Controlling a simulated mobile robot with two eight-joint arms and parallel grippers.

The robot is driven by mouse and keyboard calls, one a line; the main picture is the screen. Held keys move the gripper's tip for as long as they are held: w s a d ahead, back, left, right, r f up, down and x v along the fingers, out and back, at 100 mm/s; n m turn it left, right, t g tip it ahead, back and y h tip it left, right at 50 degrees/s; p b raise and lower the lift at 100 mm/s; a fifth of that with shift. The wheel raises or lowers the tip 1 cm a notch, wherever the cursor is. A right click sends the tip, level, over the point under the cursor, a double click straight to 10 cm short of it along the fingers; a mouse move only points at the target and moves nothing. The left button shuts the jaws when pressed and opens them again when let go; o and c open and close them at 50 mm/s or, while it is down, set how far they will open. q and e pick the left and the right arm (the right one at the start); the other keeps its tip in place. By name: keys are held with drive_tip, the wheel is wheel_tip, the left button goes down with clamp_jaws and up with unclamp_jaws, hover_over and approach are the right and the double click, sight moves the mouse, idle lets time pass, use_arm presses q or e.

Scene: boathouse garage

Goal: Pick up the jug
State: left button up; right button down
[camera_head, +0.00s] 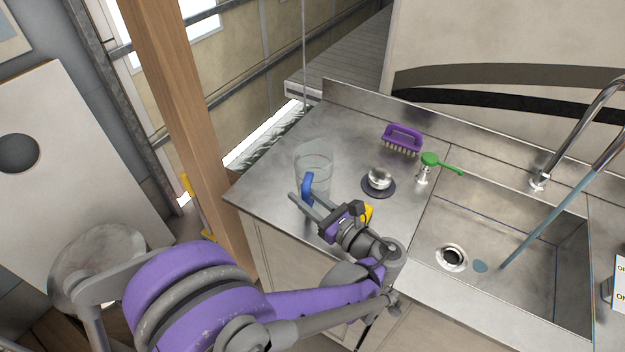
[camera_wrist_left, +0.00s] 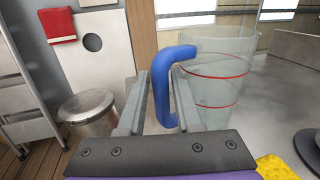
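The jug (camera_head: 316,158) is clear, with a blue handle (camera_head: 307,184), and stands upright on the left end of the steel counter. In the left wrist view the jug (camera_wrist_left: 222,70) shows red rings, and its blue handle (camera_wrist_left: 162,88) faces my gripper. My left gripper (camera_head: 298,198) is at the handle on the jug's near side. Its fingers (camera_wrist_left: 161,80) are apart, one on each side of the handle, with a slim gap visible at the left finger. The jug's lower part is partly hidden by the gripper. My right gripper is not in view.
On the steel counter (camera_head: 350,125) stand a purple brush (camera_head: 402,138), a metal ball-like item on a dark disc (camera_head: 378,187) and a green-handled item (camera_head: 440,162). A sink (camera_head: 480,215) with a tap (camera_head: 541,178) is to the right. A wooden post (camera_head: 180,100) rises left of the counter.

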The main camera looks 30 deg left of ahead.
use_arm(q)
drive_tip(key=x, duration=0.2)
drive_tip(key=shift+w+a, duration=0.2)
drive_tip(key=shift+a, duration=0.15)
clamp_jaws()
idle(1.1)
